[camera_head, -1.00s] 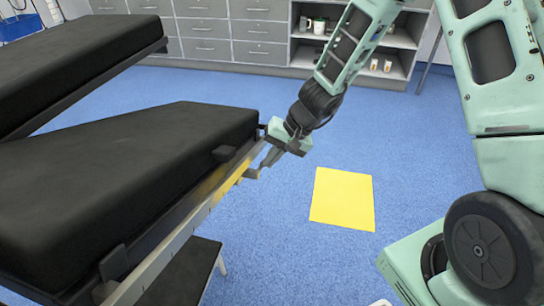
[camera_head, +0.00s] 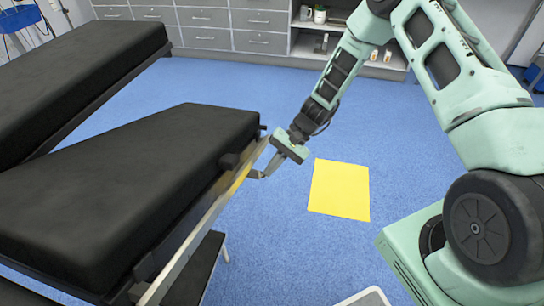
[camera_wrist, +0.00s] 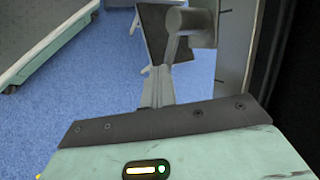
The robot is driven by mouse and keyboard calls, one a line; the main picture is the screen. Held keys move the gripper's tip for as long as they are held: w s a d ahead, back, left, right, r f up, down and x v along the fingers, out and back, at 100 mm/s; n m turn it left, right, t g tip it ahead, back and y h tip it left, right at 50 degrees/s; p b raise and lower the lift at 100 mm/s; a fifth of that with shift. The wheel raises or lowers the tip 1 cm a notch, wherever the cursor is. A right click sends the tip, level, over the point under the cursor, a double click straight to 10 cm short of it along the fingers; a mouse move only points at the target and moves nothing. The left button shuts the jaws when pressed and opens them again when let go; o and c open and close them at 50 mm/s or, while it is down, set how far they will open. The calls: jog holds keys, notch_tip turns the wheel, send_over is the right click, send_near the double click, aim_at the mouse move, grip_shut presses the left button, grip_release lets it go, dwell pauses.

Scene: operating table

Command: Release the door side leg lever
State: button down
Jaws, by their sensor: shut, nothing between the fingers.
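The near black leg section (camera_head: 120,185) of the operating table lies along the left of the head view. A metal rail with a yellow stretch (camera_head: 236,180) runs along its right side. A small grey lever (camera_head: 254,174) sticks out from this rail near the far end; in the wrist view its cylindrical end (camera_wrist: 192,28) shows at top centre. My gripper (camera_head: 266,173) is at the lever, fingers shut and empty. In the wrist view the fingers (camera_wrist: 160,82) point up towards the lever, tips close beside or against it; I cannot tell if they touch.
A second black leg section (camera_head: 80,70) lies to the far left, with a gap between. A yellow floor mark (camera_head: 340,190) lies right of the rail on open blue floor. Grey drawers (camera_head: 230,25) and open shelves (camera_head: 345,45) stand along the back wall.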

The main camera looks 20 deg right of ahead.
jog(key=g+y, duration=0.1)
jog(key=s+a+f+m+g+y+b, duration=0.1)
jog(key=f+m+g+y, duration=0.1)
jog(key=shift+s+a+f+g+y+b, duration=0.15)
jog(key=shift+s+g+y+b, duration=0.15)
jog(key=shift+y+b, duration=0.1)
jog(key=shift+r+p, duration=0.65)
jog(key=shift+r, duration=0.15)
